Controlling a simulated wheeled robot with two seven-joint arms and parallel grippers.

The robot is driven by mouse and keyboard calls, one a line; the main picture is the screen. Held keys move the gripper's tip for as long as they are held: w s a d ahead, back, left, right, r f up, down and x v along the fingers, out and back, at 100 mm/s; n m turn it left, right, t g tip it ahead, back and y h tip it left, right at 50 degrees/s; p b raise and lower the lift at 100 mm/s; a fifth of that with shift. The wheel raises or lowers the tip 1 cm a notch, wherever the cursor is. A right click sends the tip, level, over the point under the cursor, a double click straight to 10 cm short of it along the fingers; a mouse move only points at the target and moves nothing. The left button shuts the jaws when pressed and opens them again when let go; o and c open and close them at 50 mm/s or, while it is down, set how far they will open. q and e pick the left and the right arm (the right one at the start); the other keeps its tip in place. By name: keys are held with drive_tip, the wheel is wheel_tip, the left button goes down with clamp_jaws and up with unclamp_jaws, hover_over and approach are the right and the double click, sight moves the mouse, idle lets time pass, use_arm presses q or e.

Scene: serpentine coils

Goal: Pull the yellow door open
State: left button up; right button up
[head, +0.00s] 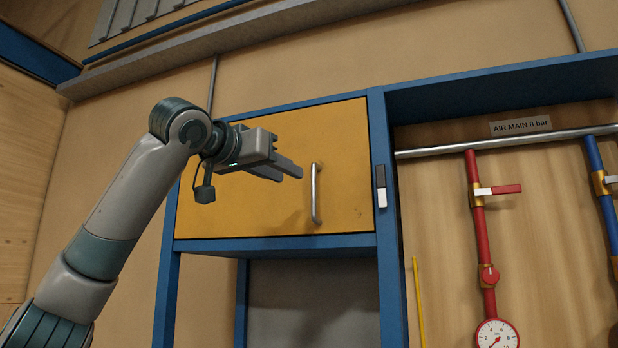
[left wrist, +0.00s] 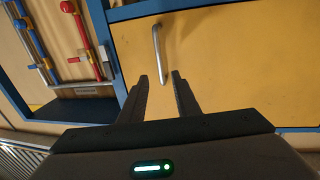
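The yellow door (head: 270,205) is shut in its blue frame (head: 384,240) in the head view. A silver vertical bar handle (head: 315,193) stands near the door's right edge. My left gripper (head: 291,172) is in front of the door, just left of the handle, with its fingers pointing right. My right gripper is in neither view.
A small grey and white latch-like piece (head: 381,186) is on the frame post right of the door. Further right are a red pipe (head: 478,230) with a valve lever, a gauge (head: 496,334) and a blue pipe (head: 603,190). Below the door is an open bay (head: 310,290).

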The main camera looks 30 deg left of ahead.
sight(312, 185)
use_arm(q)
drive_tip(key=w+p, duration=0.1)
drive_tip(key=w, duration=0.3)
drive_tip(key=w+p, duration=0.2)
drive_tip(key=w, duration=0.2)
drive_tip(key=shift+w+a+r+p, duration=0.15)
drive_tip(key=shift+w+a+p, duration=0.05)
drive_tip(key=shift+w+p, duration=0.15)
drive_tip(key=shift+w, duration=0.75)
drive_tip(key=c, duration=0.7)
clamp_jaws()
